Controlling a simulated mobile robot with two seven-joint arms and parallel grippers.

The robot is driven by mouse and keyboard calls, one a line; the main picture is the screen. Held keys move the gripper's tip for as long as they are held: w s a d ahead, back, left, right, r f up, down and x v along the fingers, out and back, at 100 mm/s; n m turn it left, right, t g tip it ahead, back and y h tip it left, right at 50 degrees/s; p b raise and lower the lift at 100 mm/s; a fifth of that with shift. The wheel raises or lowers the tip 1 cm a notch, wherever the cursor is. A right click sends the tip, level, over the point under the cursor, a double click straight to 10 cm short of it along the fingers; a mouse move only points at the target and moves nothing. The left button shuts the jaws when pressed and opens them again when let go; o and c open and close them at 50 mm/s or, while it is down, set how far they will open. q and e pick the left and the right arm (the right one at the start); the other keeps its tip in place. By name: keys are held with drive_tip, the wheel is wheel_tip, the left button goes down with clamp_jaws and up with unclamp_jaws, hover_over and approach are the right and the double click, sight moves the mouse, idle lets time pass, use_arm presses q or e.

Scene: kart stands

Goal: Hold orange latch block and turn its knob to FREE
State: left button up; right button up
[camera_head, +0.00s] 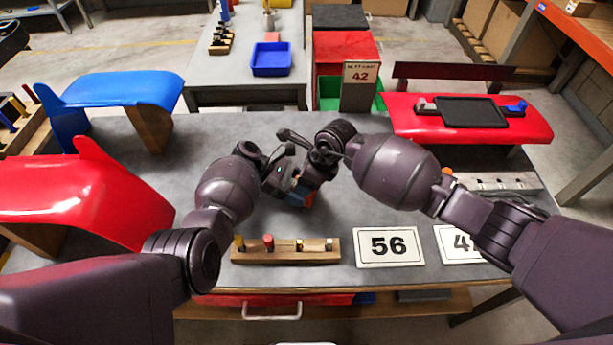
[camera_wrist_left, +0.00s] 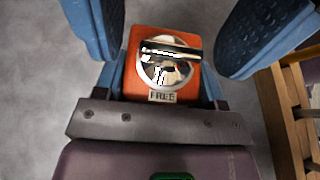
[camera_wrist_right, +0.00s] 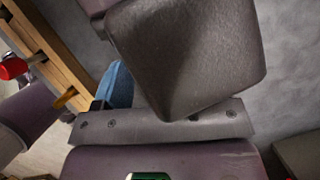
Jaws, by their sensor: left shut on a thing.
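The orange latch block (camera_wrist_left: 136,42) is between the blue-padded fingers of my left gripper (camera_wrist_left: 164,80) in the left wrist view. Its round chrome knob (camera_wrist_left: 152,71) faces that camera, the bar (camera_wrist_left: 172,49) lying nearly level across the picture. A FREE label (camera_wrist_left: 162,97) is on the near side. In the head view a bit of the block (camera_head: 310,201) shows above the table. In the right wrist view a dark part hides the block.
A wooden rack (camera_head: 285,255) with several pegs stands on the grey table's front edge. A grey metal strip (camera_head: 500,182) is at right. Red and blue kart panels flank the left side. Bare table lies left of centre.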

drive_tip(key=c, duration=0.8)
drive_tip(key=shift+m, duration=0.4)
drive_tip(key=m+t, duration=0.1)
drive_tip(key=m, duration=0.2)
drive_tip(key=shift+s+a+h, duration=0.1)
drive_tip(key=shift+s+h, duration=0.05)
drive_tip(key=shift+h, duration=0.15)
drive_tip(key=m, duration=0.2)
drive_tip(key=m+t+h, duration=0.1)
drive_tip(key=m, duration=0.1)
drive_tip(key=shift+s+a+t, duration=0.1)
drive_tip(key=shift+t, duration=0.2)
drive_tip(key=m+h, duration=0.1)
drive_tip(key=m, duration=0.3)
drive_tip(key=shift+a+r+h, duration=0.1)
drive_tip(key=shift+a+h, duration=0.05)
drive_tip(key=shift+h, duration=0.25)
drive_tip(key=shift+a+m+t+h, duration=0.15)
drive_tip(key=shift+m+h, duration=0.3)
drive_tip(key=shift+m, duration=0.7)
drive_tip(key=shift+m+t+h, duration=0.15)
drive_tip(key=shift+m+h, duration=0.3)
drive_tip(key=shift+m, duration=0.7)
